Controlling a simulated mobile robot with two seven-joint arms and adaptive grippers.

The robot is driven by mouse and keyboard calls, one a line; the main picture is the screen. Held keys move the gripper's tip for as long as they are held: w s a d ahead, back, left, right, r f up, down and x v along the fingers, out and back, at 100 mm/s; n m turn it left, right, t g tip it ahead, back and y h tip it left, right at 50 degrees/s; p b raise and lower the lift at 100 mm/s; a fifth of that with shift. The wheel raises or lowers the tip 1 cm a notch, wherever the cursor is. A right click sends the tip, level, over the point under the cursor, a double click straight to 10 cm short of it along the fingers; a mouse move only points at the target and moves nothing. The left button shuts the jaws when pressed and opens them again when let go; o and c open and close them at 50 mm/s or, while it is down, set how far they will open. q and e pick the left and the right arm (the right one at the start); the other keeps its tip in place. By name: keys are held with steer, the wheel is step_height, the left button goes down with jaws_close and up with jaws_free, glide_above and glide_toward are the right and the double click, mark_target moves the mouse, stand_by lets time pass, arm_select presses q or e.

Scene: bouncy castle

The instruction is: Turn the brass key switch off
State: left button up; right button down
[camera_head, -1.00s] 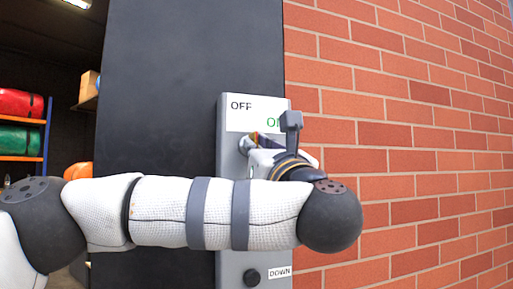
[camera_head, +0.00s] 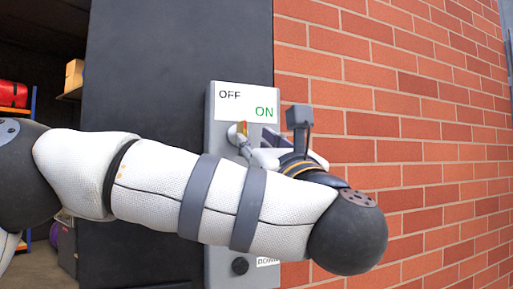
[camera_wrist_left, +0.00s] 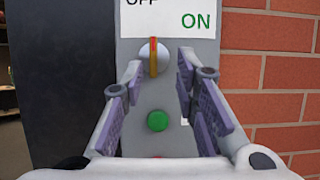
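The brass key switch (camera_head: 241,129) sits on a grey control box under a label reading OFF at left and ON at right. In the left wrist view, the key (camera_wrist_left: 153,57) stands nearly upright on its round silver base, with a reddish edge. My left gripper (camera_head: 246,146) is at the switch, its fingers partly hidden by my arm in the head view. In the wrist view, the gripper (camera_wrist_left: 161,62) is open, with one finger on each side of the key and gaps visible. Contact is not visible. My right gripper is not in view.
The grey box (camera_head: 216,190) carries a green button (camera_wrist_left: 157,121) below the switch and a black knob (camera_head: 240,266) near a DOWN label. A brick wall (camera_head: 400,110) lies at right, a dark panel (camera_head: 150,90) at left. Shelves stand farther left.

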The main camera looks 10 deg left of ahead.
arm_select(q)
steer(key=shift+s+a+g+y, duration=0.1)
steer(key=shift+s+g+y, duration=0.2)
steer(key=shift+s, duration=0.2)
steer(key=shift+f+v, duration=0.2)
steer(key=shift+v, duration=0.95)
